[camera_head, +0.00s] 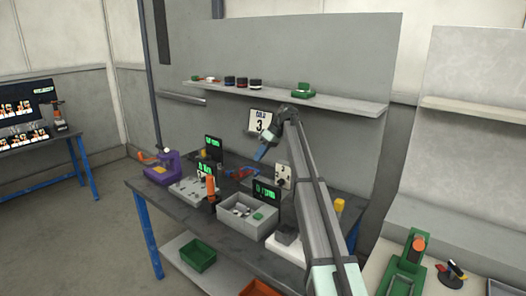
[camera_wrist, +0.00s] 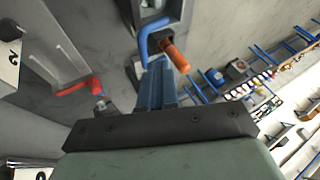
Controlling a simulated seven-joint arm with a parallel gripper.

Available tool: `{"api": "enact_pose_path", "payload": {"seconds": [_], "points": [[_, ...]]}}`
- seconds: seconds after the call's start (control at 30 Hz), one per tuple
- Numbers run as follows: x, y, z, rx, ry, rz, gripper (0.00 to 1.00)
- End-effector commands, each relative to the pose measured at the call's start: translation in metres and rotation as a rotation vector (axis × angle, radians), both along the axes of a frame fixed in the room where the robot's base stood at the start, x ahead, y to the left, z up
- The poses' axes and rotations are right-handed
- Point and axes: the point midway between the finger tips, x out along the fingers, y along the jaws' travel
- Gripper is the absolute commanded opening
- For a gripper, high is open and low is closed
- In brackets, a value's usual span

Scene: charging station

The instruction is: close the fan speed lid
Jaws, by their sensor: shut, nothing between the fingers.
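My gripper (camera_head: 260,154) is above the back of the workbench in the head view, pointing down and to the left. In the wrist view its blue fingers (camera_wrist: 157,66) are together with nothing held between them. A dark display with green characters (camera_head: 267,190), which seem to read rpm, stands behind the grey compartment box, in front of and below my gripper. I cannot make out which part is the fan speed lid, or whether it is open. In the wrist view a blue curved bar (camera_wrist: 147,36) and an orange cylinder (camera_wrist: 175,56) appear just beyond the fingertips.
The grey compartment box (camera_head: 226,218) holds small parts at the bench front. A purple device (camera_head: 162,170) and an orange-handled tool (camera_head: 210,188) stand left of it. Two more displays (camera_head: 213,147) (camera_head: 206,169) stand behind. A shelf (camera_head: 330,101) runs along the back panel.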

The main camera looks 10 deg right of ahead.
Motion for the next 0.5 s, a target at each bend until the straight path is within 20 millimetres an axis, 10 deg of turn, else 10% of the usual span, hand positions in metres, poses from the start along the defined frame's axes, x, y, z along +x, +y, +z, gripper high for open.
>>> {"api": "enact_pose_path", "payload": {"seconds": [0.5], "points": [[-0.004,0.033,-0.048,0.0,-0.001,0.001,0.0]]}}
